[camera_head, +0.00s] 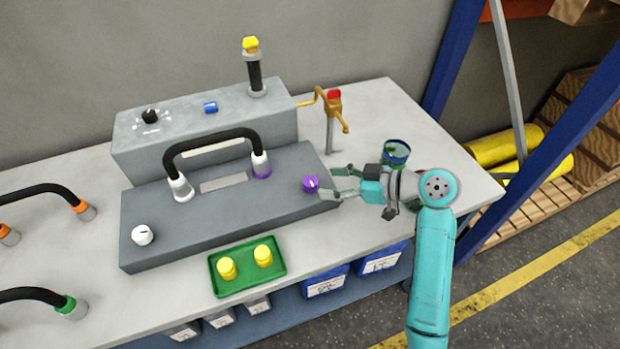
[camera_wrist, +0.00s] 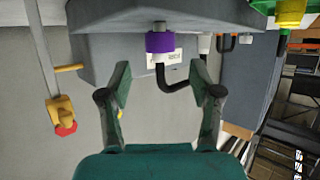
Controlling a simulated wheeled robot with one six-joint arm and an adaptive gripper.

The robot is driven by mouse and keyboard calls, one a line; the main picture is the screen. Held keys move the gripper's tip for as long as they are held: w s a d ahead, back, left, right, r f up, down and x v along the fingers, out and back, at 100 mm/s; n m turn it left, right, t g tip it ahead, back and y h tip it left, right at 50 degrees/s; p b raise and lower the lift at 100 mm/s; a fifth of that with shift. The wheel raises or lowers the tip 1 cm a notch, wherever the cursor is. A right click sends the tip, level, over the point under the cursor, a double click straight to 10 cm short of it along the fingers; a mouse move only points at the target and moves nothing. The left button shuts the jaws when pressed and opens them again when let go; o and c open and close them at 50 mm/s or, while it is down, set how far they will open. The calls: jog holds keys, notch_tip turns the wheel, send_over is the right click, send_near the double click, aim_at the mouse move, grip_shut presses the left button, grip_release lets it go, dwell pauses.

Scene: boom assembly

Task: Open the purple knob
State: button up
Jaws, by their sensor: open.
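The purple knob (camera_head: 310,183) sits on the right end of the top of the low grey box (camera_head: 235,212). It has a small white mark on it. In the wrist view, which is upside down, the purple knob (camera_wrist: 160,42) appears above the gap between my fingers. My gripper (camera_head: 332,183) is open, just right of the knob, with its fingers pointing left. In the wrist view my gripper (camera_wrist: 160,82) shows its two fingers spread and nothing between them. I see no clear contact with the knob.
A black hose (camera_head: 212,139) arches over the box to a purple-ringed socket. A white knob (camera_head: 142,235) is at the box's left end. A tap with a red top (camera_head: 333,98) and a blue-rimmed cup (camera_head: 396,153) stand behind my gripper. A green tray (camera_head: 248,266) lies in front.

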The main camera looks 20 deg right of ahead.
aim_at(312, 181)
jog(key=x, duration=0.6)
jog(key=shift+w+a+f, duration=0.1)
jog(key=shift+w+a, duration=0.1)
jog(key=c, duration=1.2)
